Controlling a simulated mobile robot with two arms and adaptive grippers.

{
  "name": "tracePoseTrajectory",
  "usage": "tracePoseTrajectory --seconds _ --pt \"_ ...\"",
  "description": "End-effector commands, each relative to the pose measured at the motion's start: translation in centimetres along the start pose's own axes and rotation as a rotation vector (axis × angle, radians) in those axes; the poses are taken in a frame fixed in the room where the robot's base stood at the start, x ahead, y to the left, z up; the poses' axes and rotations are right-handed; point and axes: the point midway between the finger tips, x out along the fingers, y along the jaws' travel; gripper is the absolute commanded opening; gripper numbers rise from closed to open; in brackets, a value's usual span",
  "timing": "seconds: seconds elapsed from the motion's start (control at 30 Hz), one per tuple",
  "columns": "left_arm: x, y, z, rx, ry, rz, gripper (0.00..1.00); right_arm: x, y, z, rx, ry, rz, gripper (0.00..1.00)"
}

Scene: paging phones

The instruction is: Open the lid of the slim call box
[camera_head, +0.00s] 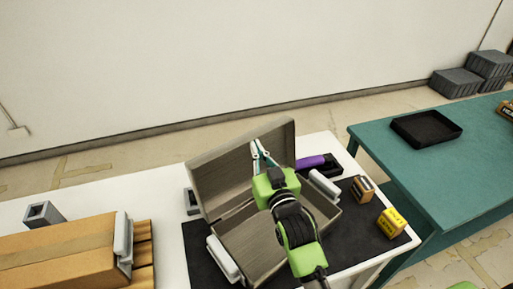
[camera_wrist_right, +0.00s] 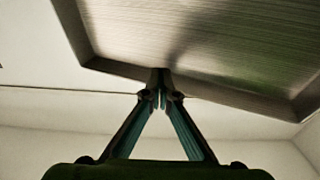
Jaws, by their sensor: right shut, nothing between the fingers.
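The slim call box (camera_head: 252,244) is a grey-brown box on a dark mat. Its lid (camera_head: 222,178) stands raised at the back, leaning a little past upright. My right gripper (camera_head: 257,147) is shut and empty, its fingertips close to the inner face of the lid near its upper right part. In the right wrist view the lid (camera_wrist_right: 215,45) fills the top, and the shut fingertips (camera_wrist_right: 160,75) are at its edge; I cannot tell if they touch. My right arm hides part of the box's inside. My left gripper is not in view.
White handsets (camera_head: 324,186) and a purple object (camera_head: 310,162) lie beside the box. A cardboard box (camera_head: 70,255) is left. A black tray (camera_head: 426,127) sits on the teal table (camera_head: 440,170).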

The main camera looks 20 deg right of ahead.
Motion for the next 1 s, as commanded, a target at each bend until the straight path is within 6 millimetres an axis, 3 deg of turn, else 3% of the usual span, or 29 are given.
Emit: tracePoseTrajectory --seconds 0.1,0.57,1.0 --pt "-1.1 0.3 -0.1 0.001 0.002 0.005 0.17 -0.7 0.3 -0.3 -0.001 -0.002 0.0 0.0" --pt "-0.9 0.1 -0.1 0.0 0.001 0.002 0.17 -1.5 0.3 0.0 0.0 -0.002 0.0 0.0" --pt "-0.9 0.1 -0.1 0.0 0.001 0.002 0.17 -9.3 0.3 0.1 0.0 -0.005 0.0 0.0"
